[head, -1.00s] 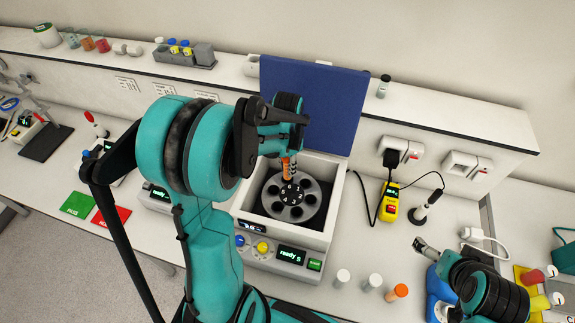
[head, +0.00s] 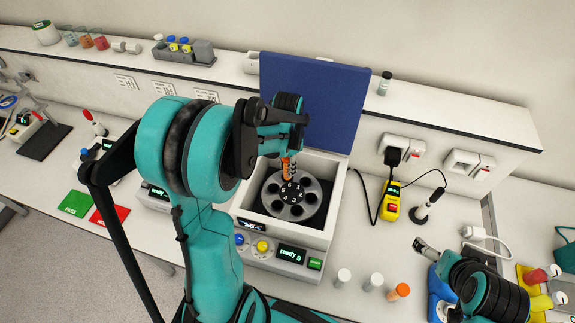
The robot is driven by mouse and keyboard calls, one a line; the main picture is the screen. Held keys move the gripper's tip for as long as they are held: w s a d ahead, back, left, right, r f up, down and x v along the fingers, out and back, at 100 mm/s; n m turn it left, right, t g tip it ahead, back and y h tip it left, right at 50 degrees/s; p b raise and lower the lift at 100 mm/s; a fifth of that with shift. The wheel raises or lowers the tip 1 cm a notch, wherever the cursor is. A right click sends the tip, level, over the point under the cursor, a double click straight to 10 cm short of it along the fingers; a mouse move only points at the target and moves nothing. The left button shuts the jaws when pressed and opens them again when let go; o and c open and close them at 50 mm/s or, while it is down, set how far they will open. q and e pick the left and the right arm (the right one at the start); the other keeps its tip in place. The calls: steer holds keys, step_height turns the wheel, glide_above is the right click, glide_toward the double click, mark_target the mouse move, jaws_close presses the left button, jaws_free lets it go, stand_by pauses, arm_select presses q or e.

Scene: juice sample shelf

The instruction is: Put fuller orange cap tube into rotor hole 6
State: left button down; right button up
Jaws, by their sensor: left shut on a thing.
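My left gripper (head: 289,157) is shut on an orange cap tube (head: 287,172) and holds it over the far edge of the rotor (head: 291,196). The rotor is a grey disc with several dark holes and numbers around its hub, inside the open centrifuge (head: 321,222). The tube's lower end is close to the far rim; I cannot tell whether it is in a hole. Another orange cap tube (head: 400,290) stands on the bench at front right. My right gripper (head: 422,248) is at the right, away from the rotor; its jaws are too small to read.
Two white-capped tubes (head: 343,275) (head: 375,281) stand beside the orange one. The blue lid (head: 314,103) stands raised behind the rotor. A yellow meter (head: 390,201) with a cable is to the right. Green (head: 76,203) and red (head: 109,216) mats lie at left.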

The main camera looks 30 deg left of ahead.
arm_select(q)
steer(key=shift+f+b, duration=1.65)
steer(key=shift+f, duration=0.15)
stand_by(0.4)
steer(key=shift+r, duration=0.15)
steer(key=shift+r+p, duration=1.6)
steer(key=shift+r, duration=0.45)
steer(key=shift+f+b, duration=2.2)
steer(key=shift+b, duration=0.05)
steer(key=shift+r, duration=0.1)
stand_by(0.3)
steer(key=shift+r+p, duration=1.65)
steer(key=shift+r, duration=0.45)
